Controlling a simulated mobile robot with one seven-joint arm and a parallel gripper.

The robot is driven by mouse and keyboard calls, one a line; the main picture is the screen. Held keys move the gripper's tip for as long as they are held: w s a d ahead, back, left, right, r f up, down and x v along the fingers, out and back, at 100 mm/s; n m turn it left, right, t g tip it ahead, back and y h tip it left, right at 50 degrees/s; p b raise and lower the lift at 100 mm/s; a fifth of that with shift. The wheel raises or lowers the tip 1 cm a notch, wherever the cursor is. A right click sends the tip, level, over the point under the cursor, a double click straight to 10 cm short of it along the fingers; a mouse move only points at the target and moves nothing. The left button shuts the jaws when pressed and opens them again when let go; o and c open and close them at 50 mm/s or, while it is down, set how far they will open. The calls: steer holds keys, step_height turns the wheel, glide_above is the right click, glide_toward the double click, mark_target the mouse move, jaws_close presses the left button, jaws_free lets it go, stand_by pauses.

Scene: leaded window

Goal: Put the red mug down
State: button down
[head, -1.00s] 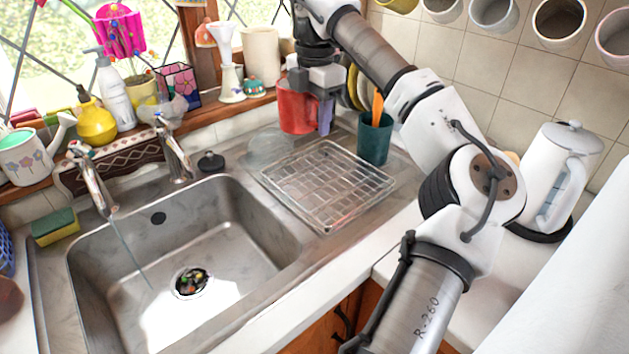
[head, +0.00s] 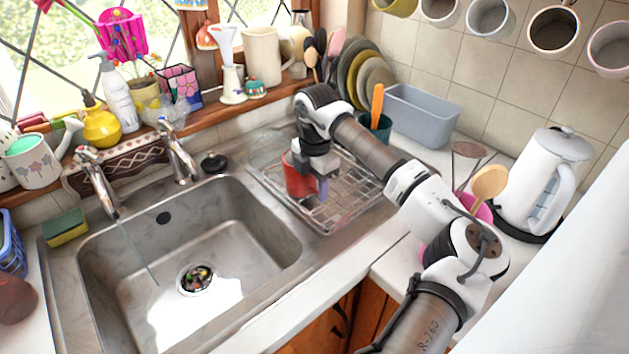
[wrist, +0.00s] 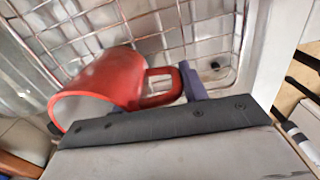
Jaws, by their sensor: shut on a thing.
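The red mug (head: 298,180) is at my gripper (head: 318,180), over the left part of the wire drying rack (head: 345,205) in the head view. My gripper is shut on the mug at its handle side. In the wrist view the red mug (wrist: 110,85) shows its pale inside at the lower left, and its handle reaches toward a purple-grey finger (wrist: 192,80). The rack's wires (wrist: 150,30) show behind the mug. I cannot tell whether the mug's base touches the rack.
The sink (head: 190,255) with a running tap (head: 97,185) lies left of the rack. A dark green utensil cup (head: 375,130), a grey-blue tub (head: 422,115) and stacked plates (head: 362,75) stand behind it. A white kettle (head: 545,180) stands at the right.

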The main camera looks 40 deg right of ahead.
steer(key=c, duration=0.8)
jaws_free()
steer(key=shift+f, duration=0.1)
steer(key=shift+o, duration=0.2)
step_height(320, 180, up, 12)
steer(key=b, duration=0.4)
steer(key=shift+s+r, duration=0.1)
steer(key=shift+r, duration=0.1)
